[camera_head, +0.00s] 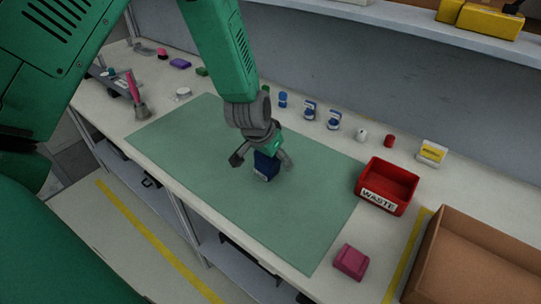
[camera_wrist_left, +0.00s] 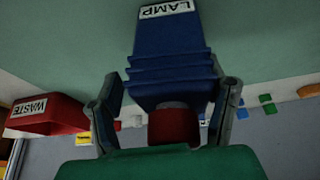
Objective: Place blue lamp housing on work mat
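The blue lamp housing (camera_head: 265,166) is over the middle of the green work mat (camera_head: 203,146) and looks to rest on it, though its underside is hidden. In the left wrist view the ribbed blue housing (camera_wrist_left: 168,45) carries a white LAMP label, with a dark red part at its near end. My left gripper (camera_head: 262,162) is right above the housing. Its fingers are spread on either side, with a visible gap at the left finger in the head view. It also shows in the left wrist view (camera_wrist_left: 168,92). My right gripper is not in view.
A red WASTE bin (camera_head: 387,184) stands at the mat's right edge, with a brown box (camera_head: 475,255) beyond. A magenta block (camera_head: 351,261) lies near the front right. Several small parts line the back of the bench. Most of the mat is clear.

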